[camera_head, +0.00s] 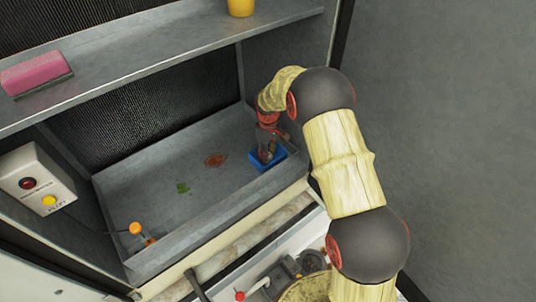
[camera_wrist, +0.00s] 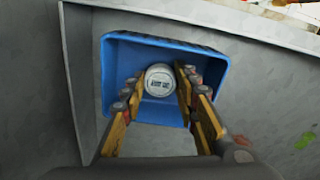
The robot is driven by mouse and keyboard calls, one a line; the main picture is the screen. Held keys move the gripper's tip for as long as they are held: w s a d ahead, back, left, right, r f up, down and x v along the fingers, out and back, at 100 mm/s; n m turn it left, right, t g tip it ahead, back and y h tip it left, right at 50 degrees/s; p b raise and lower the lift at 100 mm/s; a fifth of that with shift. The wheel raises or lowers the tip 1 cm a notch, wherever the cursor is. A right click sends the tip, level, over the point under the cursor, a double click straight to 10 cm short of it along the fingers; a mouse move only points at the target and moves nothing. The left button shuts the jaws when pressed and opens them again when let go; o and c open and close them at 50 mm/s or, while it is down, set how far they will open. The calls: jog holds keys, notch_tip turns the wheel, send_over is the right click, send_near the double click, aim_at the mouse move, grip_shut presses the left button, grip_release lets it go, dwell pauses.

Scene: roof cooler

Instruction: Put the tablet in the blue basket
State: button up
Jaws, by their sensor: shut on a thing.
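The blue basket (camera_head: 281,155) stands in the right corner of the grey metal tray in the head view. It also fills the middle of the wrist view (camera_wrist: 119,62). My gripper (camera_head: 266,155) points down into the basket's opening. In the wrist view, my gripper (camera_wrist: 158,84) is shut on the tablet (camera_wrist: 159,79), a round white piece with dark lettering, held between the fingertips. The tablet is within the basket's outline. I cannot tell whether it touches the basket floor. In the head view the tablet is hidden by my gripper and the basket.
The tray (camera_head: 150,185) has walls around it, with a red-brown stain (camera_head: 215,160) and a green stain (camera_head: 183,187). A shelf above holds a pink sponge (camera_head: 36,74) and a yellow cup (camera_head: 241,7). A switch box (camera_head: 37,180) is at left, an orange-knobbed lever (camera_head: 135,228) at the front left.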

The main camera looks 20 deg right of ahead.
jog(key=shift+r, duration=0.1)
jog(key=o, duration=1)
